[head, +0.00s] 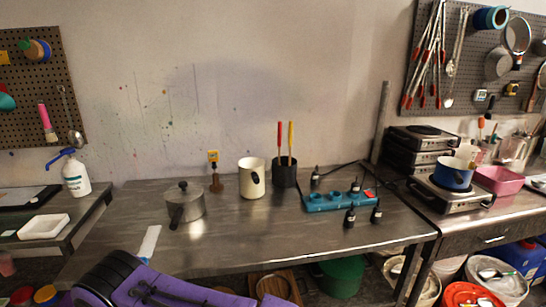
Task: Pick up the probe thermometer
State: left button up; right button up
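A small yellow device with a dark face (213,156) stands upright on the metal-topped table, on a brown stand (216,184). It looks like the probe thermometer; its probe cannot be made out at this size. It stands between the lidded grey pot and the cream canister, apart from both. A purple and black part of my own body shows at the bottom left edge, well in front of the device. No gripper fingertips can be made out, and nothing touches the device.
The table (290,240) has clear front space. A white strip (149,243) lies at left.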

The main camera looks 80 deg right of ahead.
aim_at(213, 158)
jog(key=z, duration=2.45)
